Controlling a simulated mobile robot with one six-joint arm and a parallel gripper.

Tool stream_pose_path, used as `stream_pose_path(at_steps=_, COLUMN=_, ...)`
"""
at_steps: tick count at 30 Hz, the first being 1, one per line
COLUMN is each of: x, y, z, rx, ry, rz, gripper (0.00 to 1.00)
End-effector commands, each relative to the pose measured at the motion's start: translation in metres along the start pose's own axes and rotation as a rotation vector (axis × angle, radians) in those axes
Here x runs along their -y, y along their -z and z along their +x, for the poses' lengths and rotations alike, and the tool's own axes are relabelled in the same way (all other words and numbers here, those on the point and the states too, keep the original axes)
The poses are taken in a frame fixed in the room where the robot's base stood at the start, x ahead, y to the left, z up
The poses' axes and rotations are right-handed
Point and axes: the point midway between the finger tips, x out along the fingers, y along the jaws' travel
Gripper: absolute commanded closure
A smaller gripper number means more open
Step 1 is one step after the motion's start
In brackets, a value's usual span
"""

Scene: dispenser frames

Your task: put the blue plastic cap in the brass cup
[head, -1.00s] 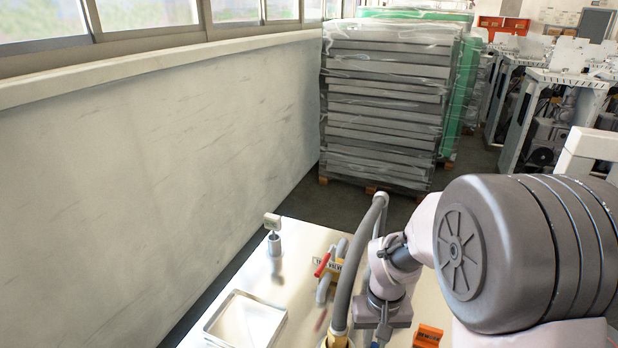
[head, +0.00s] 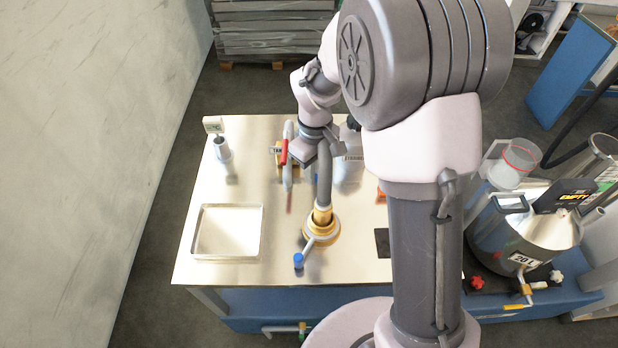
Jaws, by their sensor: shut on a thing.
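A brass, cup-like ring (head: 333,229) stands near the table's front edge. The brass end of a grey hose (head: 324,180) stands in it, so its inside is hidden. A small blue cap-like piece (head: 298,260) shows in front of it, at the end of a pale lever reaching from the ring. I cannot tell whether it is a loose cap. My gripper (head: 309,156) points down behind the hose, above the middle of the table and farther back than the brass ring. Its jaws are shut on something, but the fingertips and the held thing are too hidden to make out.
A shallow tray (head: 200,228) lies at left, with a small grey post (head: 222,150) behind it. A red-handled fitting (head: 283,152) and a whitish container (head: 350,165) flank my gripper. A steel vessel (head: 520,250) stands at right. The table's left-middle is bare.

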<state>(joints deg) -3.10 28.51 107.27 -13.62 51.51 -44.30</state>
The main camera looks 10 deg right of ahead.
Motion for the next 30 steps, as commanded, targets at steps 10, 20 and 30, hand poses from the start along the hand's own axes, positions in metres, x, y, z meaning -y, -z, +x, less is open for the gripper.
stream_pose_path(at_steps=10, x=0.001, y=-0.001, z=0.081, rx=0.003, ry=0.002, rz=0.001, gripper=1.00)
stream_pose_path(at_steps=20, x=0.000, y=-0.001, z=0.093, rx=0.001, ry=0.000, rz=0.002, gripper=1.00)
stream_pose_path(at_steps=30, x=0.000, y=-0.001, z=0.095, rx=0.001, ry=0.000, rz=0.002, gripper=0.61)
